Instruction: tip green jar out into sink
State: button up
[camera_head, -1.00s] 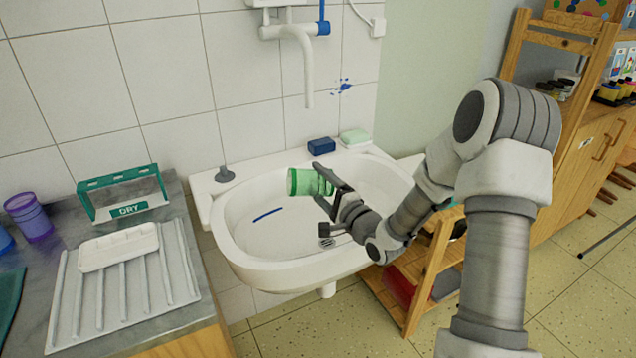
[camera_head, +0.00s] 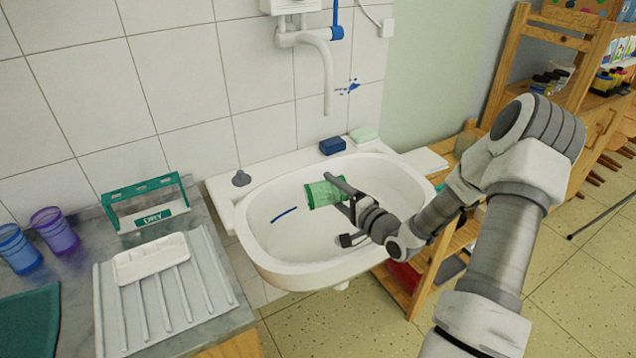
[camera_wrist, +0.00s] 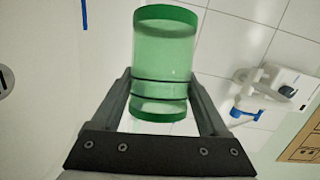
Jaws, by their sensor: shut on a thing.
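The green jar (camera_head: 323,193) is translucent with darker green rims. It lies on its side over the white sink (camera_head: 258,262), held above the basin. My gripper (camera_head: 345,192) is shut on the jar. In the wrist view the jar (camera_wrist: 163,60) sits between my two fingers (camera_wrist: 160,95), which grip it near its lower end. In the head view the jar's open end seems to face left. I cannot tell whether anything is left inside it. A thin blue streak or stick (camera_head: 284,214) lies in the basin left of the jar.
The white spout (camera_head: 326,75) hangs on the wall above the sink. A blue sponge (camera_head: 332,146) and a green soap (camera_head: 364,134) lie on the back ledge. A white draining board (camera_head: 208,290), a green rack (camera_head: 148,213) and blue and purple cups (camera_head: 55,231) stand on the left counter.

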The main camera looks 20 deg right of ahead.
aim_at(329, 183)
jog(key=shift+r, duration=0.1)
jog(key=n, duration=0.1)
jog(key=r+n+g+h, duration=0.1)
jog(key=n, duration=0.1)
jog(key=shift+a+r, duration=0.25)
jog(key=shift+a, duration=0.15)
jog(key=n, duration=0.1)
jog(key=r+n+g+h+b, duration=0.1)
jog(key=n, duration=0.1)
jog(key=shift+a, duration=0.2)
jog(key=n+h+b, duration=0.2)
jog(key=n+b, duration=0.1)
jog(key=shift+d+r+n+g+h+b, duration=0.1)
jog(key=shift+r+n+g+h+b, duration=0.05)
jog(key=shift+n+g+h+b, duration=0.2)
jog(key=n+b, duration=0.1)
jog(key=b, duration=0.1)
jog(key=n+h+b, duration=0.1)
jog(key=b, duration=0.1)
jog(key=shift+d+f, duration=0.3)
jog(key=shift+d, duration=0.05)
jog(key=shift+d+n+g+h+b, duration=0.15)
jog(key=shift+n+g+h+b, duration=0.2)
jog(key=shift+b, duration=0.65)
jog(key=shift+r, duration=0.1)
